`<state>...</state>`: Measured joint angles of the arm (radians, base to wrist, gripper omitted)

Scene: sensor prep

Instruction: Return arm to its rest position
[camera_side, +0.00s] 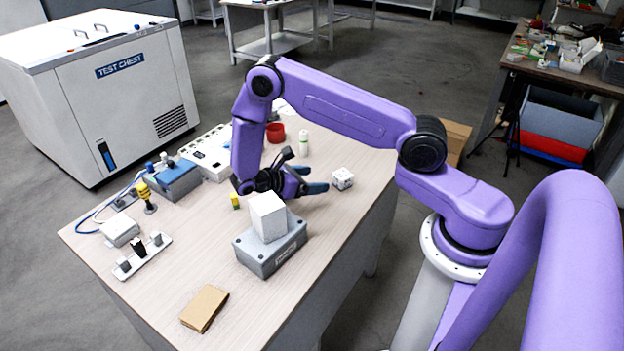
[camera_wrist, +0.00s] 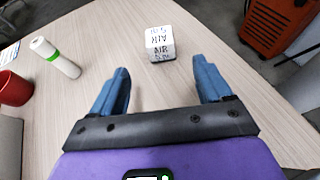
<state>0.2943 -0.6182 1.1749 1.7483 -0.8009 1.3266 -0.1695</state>
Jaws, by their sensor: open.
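My purple arm reaches over the wooden table (camera_side: 262,325) in the side view, and my gripper (camera_side: 318,187) is low behind the white block, pointing right. In the wrist view my gripper (camera_wrist: 165,88) has its two blue fingers wide apart with only table between them. A small white cube with dark lettering (camera_wrist: 160,43) lies on the table just beyond the fingertips, apart from them. The same cube (camera_side: 342,179) shows right of the gripper in the side view. A white block (camera_side: 268,215) sits on a grey box (camera_side: 270,252) in front of the gripper.
A red cup (camera_side: 275,133) and a white cylinder with a green band (camera_side: 303,143) stand behind the gripper. A yellow block (camera_side: 235,201) is close left of it. Grey devices (camera_side: 174,178) and switches line the left side. A cardboard piece (camera_side: 204,308) lies at the front.

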